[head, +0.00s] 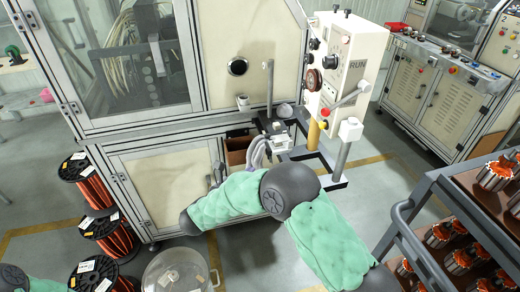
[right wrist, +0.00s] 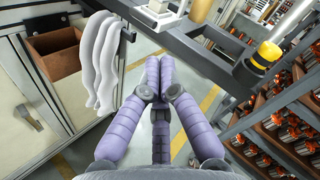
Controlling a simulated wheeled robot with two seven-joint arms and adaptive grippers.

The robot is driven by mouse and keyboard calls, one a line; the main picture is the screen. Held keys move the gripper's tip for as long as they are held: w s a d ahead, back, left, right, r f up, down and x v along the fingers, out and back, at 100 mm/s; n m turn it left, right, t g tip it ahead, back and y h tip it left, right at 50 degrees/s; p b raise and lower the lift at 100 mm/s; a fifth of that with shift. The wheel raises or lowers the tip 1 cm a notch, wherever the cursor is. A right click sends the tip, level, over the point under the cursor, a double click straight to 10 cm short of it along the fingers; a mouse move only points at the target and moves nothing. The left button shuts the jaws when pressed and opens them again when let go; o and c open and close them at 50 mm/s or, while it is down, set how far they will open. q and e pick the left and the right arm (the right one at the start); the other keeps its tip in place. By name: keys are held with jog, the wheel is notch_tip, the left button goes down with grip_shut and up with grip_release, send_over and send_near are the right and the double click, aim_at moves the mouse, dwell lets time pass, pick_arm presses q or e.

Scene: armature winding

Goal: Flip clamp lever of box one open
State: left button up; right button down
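A winding fixture (head: 283,143) stands in front of the machine cabinet, with an upright grey lever (head: 268,85) on it. A second lever with a red knob (head: 364,86) juts from the control box marked RUN (head: 352,62). I cannot tell which is the clamp lever of box one. My right gripper (right wrist: 160,68) has purple fingers, drawn together with nothing seen between them. It is below the dark fixture bar (right wrist: 190,45), apart from both levers. My right forearm seems to hide it in the head view. My left gripper is out of view.
Pale gloves (right wrist: 98,60) hang beside the gripper, with a brown bin (right wrist: 55,60) behind. A yellow-capped post (right wrist: 268,52) stands right. A cart of armatures (head: 470,215) is at the right. Wire spools (head: 88,185) and a clear-lidded drum (head: 175,272) stand left.

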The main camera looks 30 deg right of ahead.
jog(key=shift+s+a+r+m+g, duration=0.1)
jog(key=shift+s+r+m+g, duration=0.3)
jog(key=shift+m, duration=0.1)
jog(key=shift+w, duration=0.1)
jog(key=b, duration=0.2)
send_near(276, 143)
jog(key=d+f, duration=0.2)
jog(key=d, duration=0.1)
jog(key=shift+w+d+r, duration=0.2)
jog(key=shift+w+d, duration=0.3)
jog(key=shift+w, duration=0.1)
jog(key=shift+w+d+r, duration=0.2)
jog(key=shift+w+d, duration=0.3)
jog(key=shift+w, duration=0.1)
jog(key=shift+w+d+r, duration=0.3)
jog(key=shift+w+r, duration=0.05)
jog(key=shift+w, duration=0.1)
